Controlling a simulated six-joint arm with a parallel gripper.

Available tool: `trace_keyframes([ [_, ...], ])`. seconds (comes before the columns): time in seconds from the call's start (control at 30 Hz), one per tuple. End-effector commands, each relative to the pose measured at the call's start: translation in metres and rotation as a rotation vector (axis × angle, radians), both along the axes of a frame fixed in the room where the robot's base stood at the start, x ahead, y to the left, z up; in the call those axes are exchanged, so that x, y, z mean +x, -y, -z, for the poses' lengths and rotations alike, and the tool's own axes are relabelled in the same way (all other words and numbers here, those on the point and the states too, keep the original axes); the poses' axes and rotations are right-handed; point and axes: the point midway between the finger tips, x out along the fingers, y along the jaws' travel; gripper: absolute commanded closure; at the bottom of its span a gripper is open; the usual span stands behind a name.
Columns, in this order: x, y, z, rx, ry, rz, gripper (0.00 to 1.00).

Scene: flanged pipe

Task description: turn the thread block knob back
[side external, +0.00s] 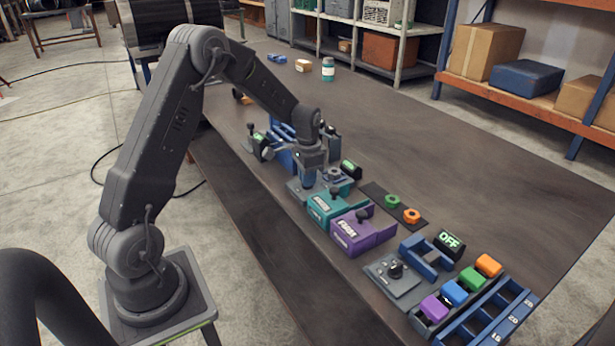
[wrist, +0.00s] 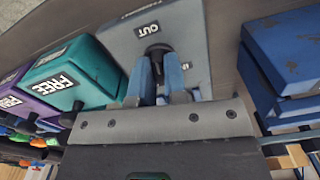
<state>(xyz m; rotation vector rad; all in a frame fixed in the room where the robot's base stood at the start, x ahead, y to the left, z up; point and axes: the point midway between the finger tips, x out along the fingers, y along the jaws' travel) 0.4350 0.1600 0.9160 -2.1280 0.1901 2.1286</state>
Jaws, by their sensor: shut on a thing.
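The thread block is a grey block (wrist: 190,35) in the upper middle of the wrist view, with an OUT label (wrist: 148,30). Its black knob (wrist: 158,50) shows just beyond my blue fingertips. My gripper (wrist: 159,75) is shut on the knob; the fingers hide its lower part. In the side view my gripper (side external: 318,184) reaches down over the grey block (side external: 297,191) on the bench, and the knob is hidden behind the fingers there.
A teal block (wrist: 68,70) labelled FREE and a purple block (wrist: 28,102) stand beside the grey one. Blue blocks (wrist: 285,50) stand on the other side. In the side view, an OFF display (side external: 449,241) stands farther along the bench (side external: 450,180), whose far side is mostly clear.

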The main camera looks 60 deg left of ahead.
Motion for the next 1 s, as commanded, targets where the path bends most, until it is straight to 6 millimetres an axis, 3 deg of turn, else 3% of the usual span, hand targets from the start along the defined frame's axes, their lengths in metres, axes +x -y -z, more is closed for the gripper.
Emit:
trace_keyframes([
  [0.4, 0.0001, -0.0001, -0.001, 0.0, 0.0, -0.176, 1.0],
  [0.9, 0.0002, -0.0002, -0.0011, -0.001, 0.001, -0.198, 1.0],
  [0.93, 0.0002, -0.0002, -0.0011, -0.001, 0.001, -0.198, 0.84],
  [1.0, 0.0002, -0.0002, -0.001, 0.0, 0.001, -0.198, 0.78],
])
